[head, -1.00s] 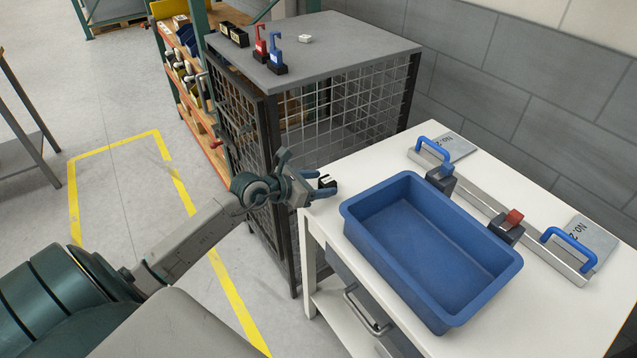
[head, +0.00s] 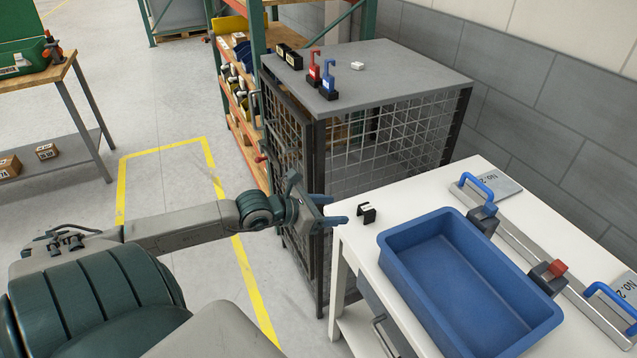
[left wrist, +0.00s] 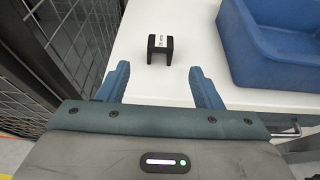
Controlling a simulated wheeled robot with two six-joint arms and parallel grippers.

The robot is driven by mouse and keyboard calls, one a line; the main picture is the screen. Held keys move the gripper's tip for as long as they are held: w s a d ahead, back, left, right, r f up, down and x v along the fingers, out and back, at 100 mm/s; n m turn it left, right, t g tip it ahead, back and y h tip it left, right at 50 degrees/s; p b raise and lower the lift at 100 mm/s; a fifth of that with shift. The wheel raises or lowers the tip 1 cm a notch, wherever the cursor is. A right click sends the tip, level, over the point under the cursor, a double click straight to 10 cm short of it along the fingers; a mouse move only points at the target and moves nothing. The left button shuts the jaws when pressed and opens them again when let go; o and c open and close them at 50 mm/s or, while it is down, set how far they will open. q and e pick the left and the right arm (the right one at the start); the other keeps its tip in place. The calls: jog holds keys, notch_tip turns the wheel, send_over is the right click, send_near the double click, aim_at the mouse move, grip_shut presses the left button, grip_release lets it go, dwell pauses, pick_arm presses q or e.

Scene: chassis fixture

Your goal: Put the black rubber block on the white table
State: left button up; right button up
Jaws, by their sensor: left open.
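The black rubber block (head: 366,213), a small U-shaped piece with a white label, stands on the white table (head: 376,185) near its left edge, left of the blue tray. In the left wrist view the block (left wrist: 160,49) is just beyond the fingertips, with bare white table around it. My left gripper (head: 343,221) is open and empty at the table's left edge, apart from the block. Its two blue fingers (left wrist: 160,82) show in the left wrist view with a gap between them. My right gripper is not in view.
A blue tray (head: 399,262) fills much of the table. A fixture rail with blue handles (head: 478,184) lies behind it. A mesh cage (head: 385,140) stands behind the table, with red and blue padlocks (head: 328,82) on its grey top.

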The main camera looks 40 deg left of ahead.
pick_arm(q)
jog(key=shift+p+v, duration=1.65)
jog(key=shift+v, duration=0.05)
